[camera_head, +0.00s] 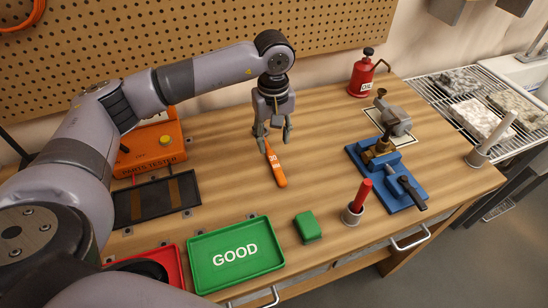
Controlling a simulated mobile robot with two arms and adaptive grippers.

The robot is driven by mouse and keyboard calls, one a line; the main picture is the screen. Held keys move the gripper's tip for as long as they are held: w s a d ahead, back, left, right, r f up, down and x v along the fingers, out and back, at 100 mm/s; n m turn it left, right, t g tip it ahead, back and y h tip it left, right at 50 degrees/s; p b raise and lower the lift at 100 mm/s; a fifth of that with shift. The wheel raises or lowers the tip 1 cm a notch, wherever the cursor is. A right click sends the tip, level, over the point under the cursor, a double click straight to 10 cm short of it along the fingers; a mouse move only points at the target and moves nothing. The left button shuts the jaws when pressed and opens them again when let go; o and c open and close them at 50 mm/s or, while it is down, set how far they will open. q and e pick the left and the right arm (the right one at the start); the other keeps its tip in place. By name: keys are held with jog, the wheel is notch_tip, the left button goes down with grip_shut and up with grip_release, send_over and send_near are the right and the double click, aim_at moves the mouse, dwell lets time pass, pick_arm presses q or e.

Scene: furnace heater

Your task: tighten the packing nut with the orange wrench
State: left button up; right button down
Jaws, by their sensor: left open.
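The orange wrench (276,165) lies on the wooden bench, its handle pointing toward the front edge. My left gripper (272,145) is open and points down at the wrench's far end, one finger on either side of it. Whether the fingers touch it I cannot tell, and that end is partly hidden. A brass fitting (379,149) sits in the blue vise (400,185) to the right. The packing nut is too small to tell apart on it. My right gripper is not in view.
A green GOOD tray (205,247), a green block (308,226) and a red-handled tool in a holder (355,205) stand along the front. A red oil can (362,78) stands at the back. An orange parts tester (155,145) is at left. The bench between wrench and vise is clear.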

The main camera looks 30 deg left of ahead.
aim_at(274, 160)
pick_arm(q)
notch_tip(274, 160, down, 3)
jog(key=shift+r+p, duration=0.1)
jog(key=shift+p, duration=0.2)
jog(key=shift+f, duration=0.2)
notch_tip(274, 160, down, 4)
jog(key=shift+w+f+p, duration=0.1)
jog(key=shift+f+p, duration=0.15)
jog(key=shift+p, duration=1)
jog(key=shift+f, duration=0.2)
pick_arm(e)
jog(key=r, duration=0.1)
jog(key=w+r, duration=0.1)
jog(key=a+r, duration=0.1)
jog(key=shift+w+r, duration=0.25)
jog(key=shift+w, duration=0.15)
pick_arm(q)
jog(key=shift+c, duration=0.5)
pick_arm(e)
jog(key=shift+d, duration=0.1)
pick_arm(q)
jog(key=shift+c, duration=0.6)
jog(key=c, duration=0.8)
grip_shut()
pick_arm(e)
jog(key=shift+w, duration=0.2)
